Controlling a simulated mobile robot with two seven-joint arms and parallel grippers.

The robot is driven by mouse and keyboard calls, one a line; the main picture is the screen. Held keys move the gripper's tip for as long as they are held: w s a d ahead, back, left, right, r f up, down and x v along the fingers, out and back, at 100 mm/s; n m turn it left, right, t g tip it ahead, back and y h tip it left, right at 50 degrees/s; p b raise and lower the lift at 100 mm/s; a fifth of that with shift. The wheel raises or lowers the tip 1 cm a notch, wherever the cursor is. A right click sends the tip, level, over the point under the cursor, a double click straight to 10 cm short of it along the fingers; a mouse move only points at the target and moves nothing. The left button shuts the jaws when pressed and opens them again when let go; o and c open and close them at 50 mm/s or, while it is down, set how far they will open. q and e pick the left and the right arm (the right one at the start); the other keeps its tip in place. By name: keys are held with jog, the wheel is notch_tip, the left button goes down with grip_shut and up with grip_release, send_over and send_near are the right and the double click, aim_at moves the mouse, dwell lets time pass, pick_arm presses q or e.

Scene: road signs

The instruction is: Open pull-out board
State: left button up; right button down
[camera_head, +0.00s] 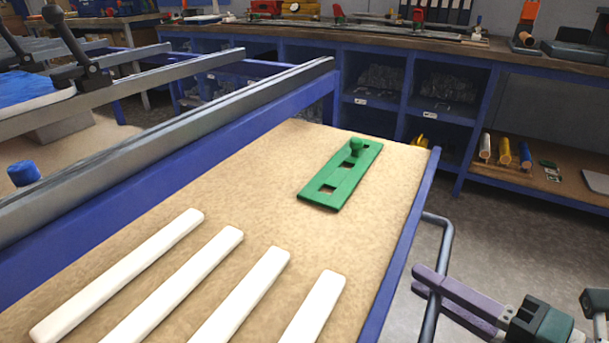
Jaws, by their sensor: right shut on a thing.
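The pull-out board (290,180) is a tan wooden surface with a blue metal frame along its edges. A grey bent-tube handle (444,236) is fixed to the board's right side and runs downward beside it. My right gripper (428,284) comes in from the lower right, with its two long fingers shut on the lower part of the handle. The handle partly shows between the fingers. My left gripper is not in view.
A green slotted plate with a knob (342,178) and several white bars (190,280) lie on the board. A grey rail (160,150) runs along its left side. Blue shelving (470,170) stands behind. Grey floor (530,230) is clear to the right.

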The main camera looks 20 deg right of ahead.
jog(key=shift+s+d, duration=0.75)
jog(key=shift+s, duration=0.2)
jog(key=shift+s+d, duration=0.7)
jog(key=shift+s, duration=0.2)
jog(key=c, duration=0.8)
grip_release()
jog(key=shift+c, duration=0.2)
jog(key=v, duration=1)
